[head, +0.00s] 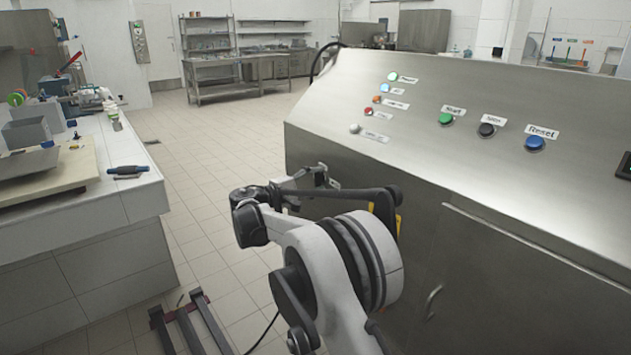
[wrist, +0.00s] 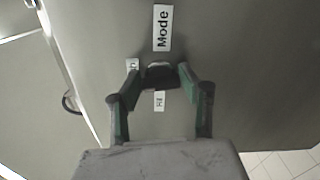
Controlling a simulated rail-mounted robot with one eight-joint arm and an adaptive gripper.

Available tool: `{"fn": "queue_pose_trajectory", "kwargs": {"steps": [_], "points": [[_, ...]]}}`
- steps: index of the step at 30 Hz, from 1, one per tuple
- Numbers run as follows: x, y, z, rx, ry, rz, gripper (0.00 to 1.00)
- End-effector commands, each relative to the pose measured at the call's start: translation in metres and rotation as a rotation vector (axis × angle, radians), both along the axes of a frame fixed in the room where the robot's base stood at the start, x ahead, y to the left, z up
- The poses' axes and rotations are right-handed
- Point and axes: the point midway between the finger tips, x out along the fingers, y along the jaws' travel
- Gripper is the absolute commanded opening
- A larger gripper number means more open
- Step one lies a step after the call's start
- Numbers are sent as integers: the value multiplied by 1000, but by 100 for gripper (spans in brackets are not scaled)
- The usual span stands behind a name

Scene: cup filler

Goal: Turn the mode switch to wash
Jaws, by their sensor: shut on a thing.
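In the wrist view the mode switch (wrist: 158,76) is a dark knob on the steel panel, under a white label reading "Mode" (wrist: 162,28). My gripper (wrist: 158,80) has its two fingers on either side of the knob and is shut on it. A small label (wrist: 159,101) shows below the knob, and another (wrist: 132,65), partly hidden by a finger, sits to its left. The knob's exact pointing direction is hidden. In the head view my gripper (head: 322,178) is at the machine's front face; the switch cannot be made out there.
The steel machine (head: 480,90) carries green, black and blue buttons and a row of lamps on its sloped top. A handle (head: 433,301) sticks out from its front.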

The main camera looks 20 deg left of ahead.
Motion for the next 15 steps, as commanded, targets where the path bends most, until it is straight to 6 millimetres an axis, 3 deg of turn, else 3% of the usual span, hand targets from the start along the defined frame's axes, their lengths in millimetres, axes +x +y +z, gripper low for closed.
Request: {"fn": "queue_pose_trajectory", "kwargs": {"steps": [15], "points": [[0, 0, -1, 174, -111, 0, 12]]}}
